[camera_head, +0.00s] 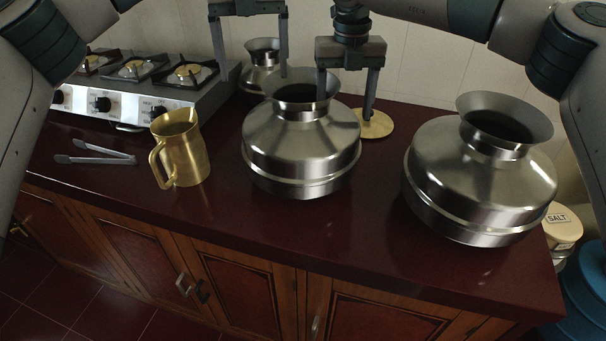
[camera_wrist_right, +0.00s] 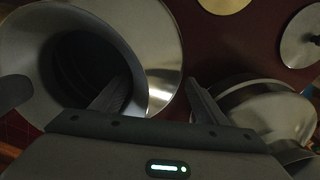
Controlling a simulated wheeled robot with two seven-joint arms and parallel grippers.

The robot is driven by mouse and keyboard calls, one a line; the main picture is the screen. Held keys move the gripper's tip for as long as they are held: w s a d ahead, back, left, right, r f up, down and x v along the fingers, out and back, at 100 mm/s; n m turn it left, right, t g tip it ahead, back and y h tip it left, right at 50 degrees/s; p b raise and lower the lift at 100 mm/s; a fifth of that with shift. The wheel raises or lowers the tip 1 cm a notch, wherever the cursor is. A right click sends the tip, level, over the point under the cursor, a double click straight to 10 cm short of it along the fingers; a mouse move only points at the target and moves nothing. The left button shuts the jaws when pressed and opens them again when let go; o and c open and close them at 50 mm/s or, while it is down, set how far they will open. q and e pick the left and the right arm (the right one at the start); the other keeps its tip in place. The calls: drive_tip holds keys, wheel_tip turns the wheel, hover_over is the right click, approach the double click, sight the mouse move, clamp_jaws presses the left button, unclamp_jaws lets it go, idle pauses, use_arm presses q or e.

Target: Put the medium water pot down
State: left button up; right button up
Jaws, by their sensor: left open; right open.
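The medium water pot (camera_head: 300,148), a round steel pot with a flared mouth, stands upright on the dark red counter (camera_head: 225,215). Its mouth shows large in the right wrist view (camera_wrist_right: 152,45). My left gripper (camera_head: 250,68) is open, behind and above the pot's left side; one finger overlaps its rim in the picture. My right gripper (camera_head: 347,95) is open at the pot's right rear. One finger is at the rim and the other is outside, above a round yellow disc (camera_head: 378,124). Whether either gripper touches the pot, I cannot tell.
A larger steel pot (camera_head: 480,175) stands right, a smaller one (camera_head: 259,83) behind. A brass jug (camera_head: 187,155), tongs (camera_head: 95,157) and a gas stove (camera_head: 130,98) are left. A salt jar (camera_head: 562,227) is far right. The counter front between jug and large pot is clear.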

wheel_tip(320, 180, up, 12)
idle(0.8)
idle(0.4)
